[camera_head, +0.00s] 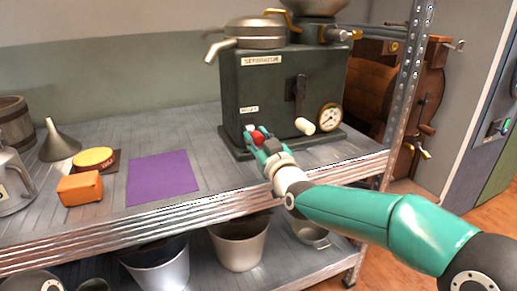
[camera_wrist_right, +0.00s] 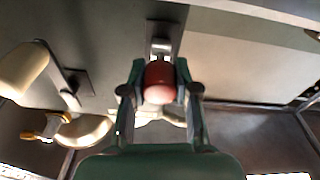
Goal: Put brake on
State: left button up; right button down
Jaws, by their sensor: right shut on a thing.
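The dark green separator (camera_head: 285,83) stands on the metal shelf. A small plate on its front, with lettering too small to read for sure, sits above a red knob (camera_head: 257,138). My right gripper (camera_head: 259,141) reaches the front of the machine and is shut on this knob. In the right wrist view the red knob (camera_wrist_right: 158,82) sits between the two green fingers, with a metal stem and a dark mounting plate beyond it. The fingers partly hide the knob in the head view. My left gripper is in neither view.
A pale crank handle (camera_head: 304,126) and a pressure gauge (camera_head: 330,117) are right of the knob. A purple mat (camera_head: 164,177), an orange block (camera_head: 79,188), a yellow round item (camera_head: 94,157) and a funnel (camera_head: 58,142) lie left. Buckets (camera_head: 240,245) stand below.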

jog(key=shift+f, duration=0.1)
jog(key=c, duration=0.9)
grip_release()
jog(key=shift+o, duration=0.2)
jog(key=shift+s+d, duration=0.1)
jog(key=shift+s, duration=0.1)
jog(key=v, duration=1.1)
jog(key=shift+s, duration=0.35)
jog(key=shift+d+f, duration=0.1)
jog(key=shift+f, duration=0.05)
